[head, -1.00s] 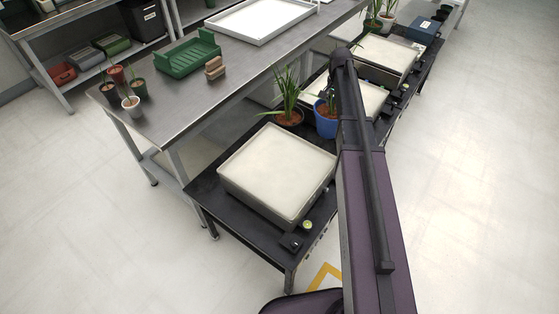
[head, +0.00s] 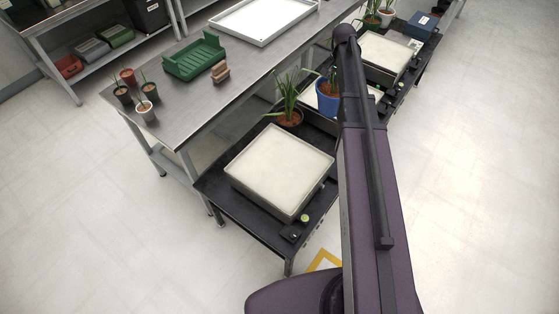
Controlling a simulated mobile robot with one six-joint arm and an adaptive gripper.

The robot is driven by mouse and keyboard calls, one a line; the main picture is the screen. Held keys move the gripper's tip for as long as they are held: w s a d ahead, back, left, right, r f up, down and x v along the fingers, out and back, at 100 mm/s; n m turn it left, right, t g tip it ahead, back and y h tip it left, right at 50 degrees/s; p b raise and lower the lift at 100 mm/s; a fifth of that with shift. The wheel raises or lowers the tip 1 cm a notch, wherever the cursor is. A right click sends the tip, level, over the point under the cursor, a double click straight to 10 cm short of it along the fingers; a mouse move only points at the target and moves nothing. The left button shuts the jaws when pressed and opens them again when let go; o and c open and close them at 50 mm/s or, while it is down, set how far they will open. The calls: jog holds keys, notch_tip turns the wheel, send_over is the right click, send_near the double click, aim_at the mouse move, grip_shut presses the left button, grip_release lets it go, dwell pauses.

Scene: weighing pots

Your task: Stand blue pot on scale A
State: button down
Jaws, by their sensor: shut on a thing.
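The blue pot (head: 327,104) with a green plant is upright beside my arm in the head view. It hangs in front of the middle scale (head: 310,100), partly hidden by my arm. My gripper (head: 336,80) is mostly hidden behind the arm's end; it is shut on the blue pot and holds it raised. The nearest scale (head: 280,168) has a wide, pale, empty plate and a small green display. A far scale (head: 385,55) stands further back. No letters can be read on the scales, so I cannot tell which is A.
A terracotta pot with a plant (head: 288,118) stands just behind the nearest scale. A steel bench (head: 190,100) to the left bears a green tray (head: 194,58), a white tray (head: 262,20), brown blocks (head: 220,72) and several small pots. Floor to the right is clear.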

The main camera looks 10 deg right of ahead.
notch_tip(320, 180, up, 13)
jog(key=p, duration=1.2)
jog(key=shift+s, duration=0.1)
